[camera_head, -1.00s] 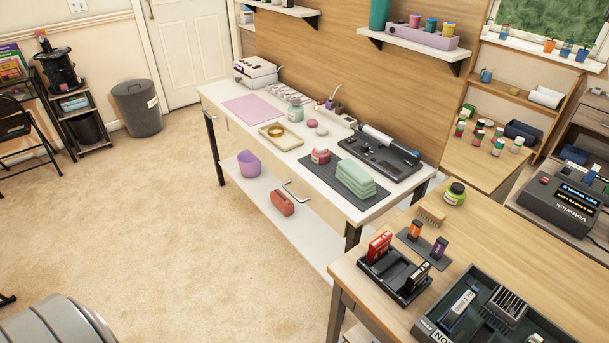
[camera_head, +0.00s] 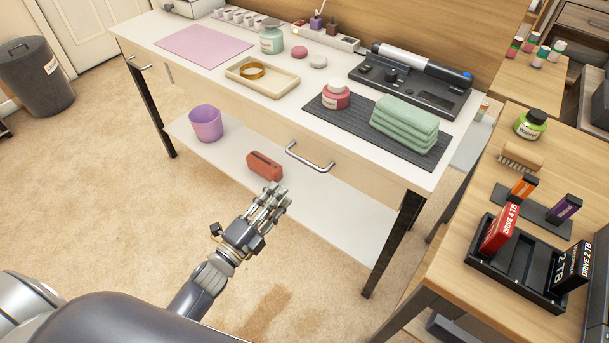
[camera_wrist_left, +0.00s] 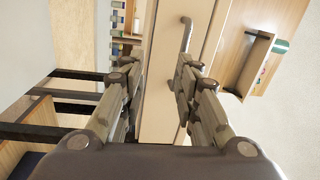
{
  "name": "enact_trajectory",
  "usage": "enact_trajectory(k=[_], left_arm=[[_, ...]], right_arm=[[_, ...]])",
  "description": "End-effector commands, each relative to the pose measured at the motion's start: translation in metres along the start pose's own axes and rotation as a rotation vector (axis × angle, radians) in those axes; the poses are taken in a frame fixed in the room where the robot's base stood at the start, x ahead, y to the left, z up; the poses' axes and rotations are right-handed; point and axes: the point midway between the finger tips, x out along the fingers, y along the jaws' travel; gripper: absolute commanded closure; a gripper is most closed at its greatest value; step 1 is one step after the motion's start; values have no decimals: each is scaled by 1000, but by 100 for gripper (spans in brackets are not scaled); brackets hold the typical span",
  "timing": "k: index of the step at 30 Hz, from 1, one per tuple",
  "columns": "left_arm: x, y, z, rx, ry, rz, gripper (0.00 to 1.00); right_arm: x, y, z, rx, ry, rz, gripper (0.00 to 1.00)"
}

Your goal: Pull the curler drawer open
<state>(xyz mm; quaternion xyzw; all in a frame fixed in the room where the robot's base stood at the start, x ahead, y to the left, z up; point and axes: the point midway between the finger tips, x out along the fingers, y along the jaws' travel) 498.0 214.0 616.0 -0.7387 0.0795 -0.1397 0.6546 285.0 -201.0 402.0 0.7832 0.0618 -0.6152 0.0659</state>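The drawer front (camera_head: 358,181) is a pale wood panel under the white tabletop, below the black curler stand (camera_head: 405,90). It looks flush with the table front. Its curved metal handle (camera_head: 308,159) faces me and also shows near the top of the left wrist view (camera_wrist_left: 186,34). My left gripper (camera_head: 277,193) is in front of the table, lower than the handle and apart from it. In the left wrist view its fingers (camera_wrist_left: 158,75) stand apart with nothing between them, the handle lying beyond the right finger. My right gripper is not in view.
A red item (camera_head: 265,165) and a purple cup (camera_head: 206,123) rest on the lower shelf (camera_head: 330,220). A wooden desk (camera_head: 465,240) with a drive dock (camera_head: 515,260) stands close on the right. The carpet (camera_head: 110,200) at the left is free.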

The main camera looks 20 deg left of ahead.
Motion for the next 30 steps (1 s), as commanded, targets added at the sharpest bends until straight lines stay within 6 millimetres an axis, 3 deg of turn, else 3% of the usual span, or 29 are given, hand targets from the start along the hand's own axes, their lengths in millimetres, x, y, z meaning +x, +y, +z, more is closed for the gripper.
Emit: enact_trajectory(k=[7,21,30], left_arm=[[11,-27,-10,103,48,-84,70],[90,-34,-14,100,46,-83,70],[111,-34,-15,98,46,-80,70]], right_arm=[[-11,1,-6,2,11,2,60],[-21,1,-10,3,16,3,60],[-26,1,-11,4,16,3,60]])
